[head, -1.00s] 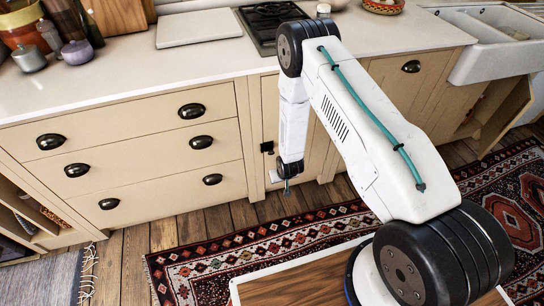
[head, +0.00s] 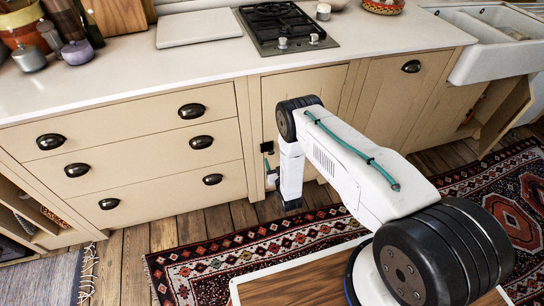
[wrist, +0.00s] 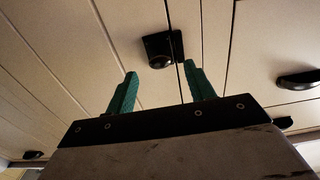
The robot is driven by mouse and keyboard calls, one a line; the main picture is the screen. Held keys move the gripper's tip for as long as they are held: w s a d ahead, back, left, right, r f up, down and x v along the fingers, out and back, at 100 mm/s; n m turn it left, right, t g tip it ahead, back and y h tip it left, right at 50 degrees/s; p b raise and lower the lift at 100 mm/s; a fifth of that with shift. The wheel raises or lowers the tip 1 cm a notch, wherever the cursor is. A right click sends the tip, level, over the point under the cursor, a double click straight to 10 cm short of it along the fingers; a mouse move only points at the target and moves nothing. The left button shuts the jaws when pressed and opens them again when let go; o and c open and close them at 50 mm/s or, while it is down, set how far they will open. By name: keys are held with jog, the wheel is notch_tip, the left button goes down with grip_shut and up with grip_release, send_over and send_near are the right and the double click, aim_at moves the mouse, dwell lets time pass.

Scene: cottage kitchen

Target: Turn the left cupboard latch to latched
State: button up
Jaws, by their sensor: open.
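The left cupboard door (head: 318,82) is a cream door below the hob and looks closed. Its small black latch (head: 267,147) sits at the door's left edge. In the wrist view the latch (wrist: 158,50) is a dark plate with a rounded knob beside a door seam; I cannot tell which way it is turned. My gripper (wrist: 161,84) is open and empty, its two green fingers pointing toward the latch with a gap still between. In the head view my gripper (head: 268,172) is small, just below the latch and partly hidden by my forearm.
Drawers with black cup handles (head: 201,142) lie left of the latch. Another cupboard door (head: 392,100) is to the right. The worktop (head: 120,76) overhangs above, with a hob (head: 285,27) on it. A patterned rug (head: 215,253) covers the floor.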

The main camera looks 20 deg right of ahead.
aim_at(272, 154)
jog(key=shift+w, duration=1.9)
jog(key=c, duration=1)
